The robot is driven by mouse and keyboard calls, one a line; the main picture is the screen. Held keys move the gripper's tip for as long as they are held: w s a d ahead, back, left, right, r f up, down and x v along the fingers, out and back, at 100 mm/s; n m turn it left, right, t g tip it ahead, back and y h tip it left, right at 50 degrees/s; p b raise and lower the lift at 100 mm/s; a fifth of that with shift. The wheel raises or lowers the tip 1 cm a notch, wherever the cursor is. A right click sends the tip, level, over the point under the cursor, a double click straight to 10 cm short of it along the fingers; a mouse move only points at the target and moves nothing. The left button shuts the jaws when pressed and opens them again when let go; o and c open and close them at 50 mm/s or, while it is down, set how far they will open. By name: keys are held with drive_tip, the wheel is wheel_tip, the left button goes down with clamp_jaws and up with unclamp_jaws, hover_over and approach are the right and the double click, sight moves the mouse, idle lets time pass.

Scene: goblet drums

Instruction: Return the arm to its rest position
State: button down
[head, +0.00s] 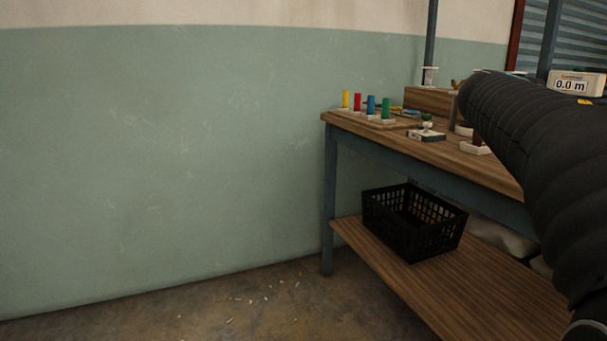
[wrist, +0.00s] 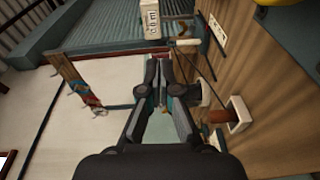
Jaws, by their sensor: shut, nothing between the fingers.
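My gripper (wrist: 165,72) shows in the wrist view with its two dark fingers drawn together and nothing between them. It is over or near the workbench (wrist: 262,100), whose wooden top fills the right of that view. A white block with a brown cylindrical piece (wrist: 217,116) is on the bench to the right of the fingers. In the head view my arm, in a ribbed black sleeve, rises at the right edge and reaches over the bench. My gripper is not visible there.
In the head view, yellow, red, blue and green cylinders (head: 370,105) stand at the bench's far left end. A black basket (head: 412,222) sits on the lower shelf. A "0.0 m" display (head: 577,84) is at the right. The floor left of the bench is open.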

drive_tip(key=s+a+f+m+g+y+p, duration=0.1)
drive_tip(key=s+a+f+y+p, duration=0.4)
drive_tip(key=s+a+f, duration=0.7)
drive_tip(key=s+a+f+m+g+y+p, duration=0.2)
drive_tip(key=s+a+f+y, duration=0.8)
drive_tip(key=a, duration=1)
wheel_tip(320, 180, down, 5)
drive_tip(key=s+m+p, duration=0.2)
drive_tip(key=p, duration=0.1)
drive_tip(key=shift+s, duration=0.35)
drive_tip(key=shift+r, duration=0.2)
